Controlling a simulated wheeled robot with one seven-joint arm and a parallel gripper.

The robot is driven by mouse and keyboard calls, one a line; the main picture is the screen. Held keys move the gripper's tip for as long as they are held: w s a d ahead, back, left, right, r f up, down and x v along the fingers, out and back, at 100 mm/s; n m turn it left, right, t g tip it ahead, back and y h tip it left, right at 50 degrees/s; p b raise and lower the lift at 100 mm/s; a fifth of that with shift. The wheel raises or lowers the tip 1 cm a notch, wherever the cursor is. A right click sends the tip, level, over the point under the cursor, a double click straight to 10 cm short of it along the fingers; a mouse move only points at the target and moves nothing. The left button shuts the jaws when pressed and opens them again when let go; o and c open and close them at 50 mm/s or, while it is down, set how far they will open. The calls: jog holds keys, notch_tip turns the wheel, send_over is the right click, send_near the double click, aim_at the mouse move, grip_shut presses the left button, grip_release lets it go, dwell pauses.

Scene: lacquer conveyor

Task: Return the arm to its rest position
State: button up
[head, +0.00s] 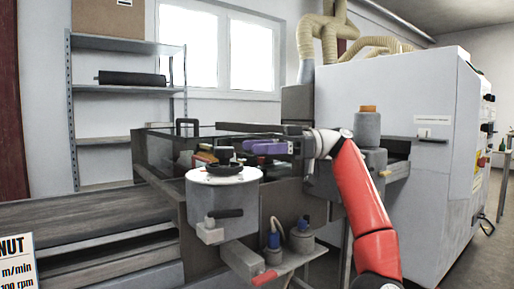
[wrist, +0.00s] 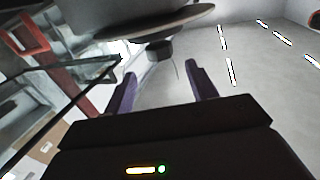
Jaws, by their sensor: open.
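My gripper (head: 254,147) has purple fingers and is at the end of my red and white arm. In the head view it points left, above and behind the right part of a round white-topped stand (head: 200,176). In the wrist view my gripper (wrist: 158,88) shows two purple fingers spread apart with nothing between them. A black round part (head: 223,169) sits on the white top, below and left of the fingers. The underside of a dark disc-like thing (wrist: 155,22) shows beyond the fingers in the wrist view; I cannot tell what it is.
A glass-walled enclosure (head: 160,155) stands behind the stand. A large white machine (head: 400,100) is on the right, with a grey cylinder with an orange cap (head: 367,126) by it. A conveyor (head: 90,225) runs at left. Metal shelving (head: 70,110) is against the wall.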

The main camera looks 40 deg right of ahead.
jog(key=s+a+r+m+t+h, duration=0.1)
jog(key=s+a+m+h, duration=0.15)
jog(key=s, duration=0.45)
jog(key=s+a+r+m+t+h, duration=0.1)
jog(key=s+a, duration=0.3)
jog(key=s, duration=0.2)
jog(key=s+a+f+m+t+h, duration=0.1)
jog(key=s+a+f+m+h, duration=0.3)
jog(key=a, duration=0.5)
jog(key=a+f+m+h, duration=0.2)
jog(key=a+f+h, duration=0.15)
jog(key=f, duration=0.45)
jog(key=a+f+m+h, duration=0.15)
jog(key=a+f, duration=0.25)
jog(key=f, duration=0.5)
notch_tip(320, 180, down, 18)
jog(key=s+d+m+g+h, duration=0.1)
jog(key=m+g+h, duration=0.1)
jog(key=h, duration=0.3)
jog(key=shift+d+m, duration=0.3)
jog(key=shift+m, duration=0.6)
